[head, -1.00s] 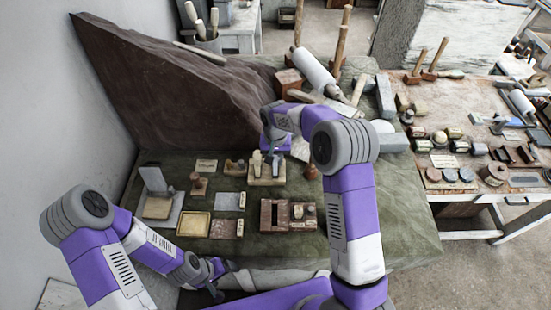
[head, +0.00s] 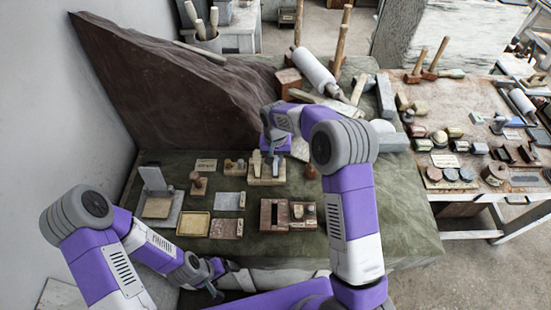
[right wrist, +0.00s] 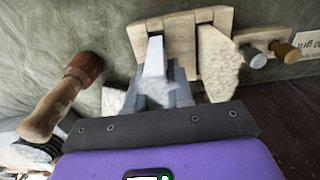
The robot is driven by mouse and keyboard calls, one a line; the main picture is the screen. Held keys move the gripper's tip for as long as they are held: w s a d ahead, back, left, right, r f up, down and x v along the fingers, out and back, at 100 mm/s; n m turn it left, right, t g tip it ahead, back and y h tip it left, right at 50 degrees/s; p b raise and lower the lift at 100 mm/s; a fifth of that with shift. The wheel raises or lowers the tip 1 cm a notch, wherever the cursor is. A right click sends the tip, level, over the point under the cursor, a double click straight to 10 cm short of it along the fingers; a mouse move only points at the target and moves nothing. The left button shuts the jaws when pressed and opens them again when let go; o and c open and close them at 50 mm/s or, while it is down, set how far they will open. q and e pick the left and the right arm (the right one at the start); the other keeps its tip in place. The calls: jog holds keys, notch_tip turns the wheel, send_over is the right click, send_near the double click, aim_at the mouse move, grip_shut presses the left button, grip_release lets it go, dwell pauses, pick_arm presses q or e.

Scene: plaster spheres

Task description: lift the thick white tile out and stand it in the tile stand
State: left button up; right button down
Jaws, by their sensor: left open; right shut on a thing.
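My right gripper (right wrist: 155,92) is shut on a pale, thick white tile (right wrist: 154,57), seen nearly end-on in the right wrist view. The tile is at a light wooden stand (right wrist: 181,42), beside a rough cream piece (right wrist: 218,65) that leans there. In the head view my right gripper (head: 273,158) is at the same wooden stand (head: 266,181), and the gripper largely hides the tile. Whether the tile's lower edge is seated in a slot cannot be told. My left gripper (head: 224,278) is open and empty near the table's front edge.
A dark slotted box (head: 273,214), a shallow tray (head: 193,224) and a grey upright plate (head: 154,178) stand on the green cloth. A large brown slab rises behind.

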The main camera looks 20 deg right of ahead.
jog(key=shift+f+b, duration=1)
jog(key=shift+f, duration=0.55)
jog(key=c, duration=0.9)
grip_release()
jog(key=shift+r+p, duration=1.35)
jog(key=shift+r, duration=0.7)
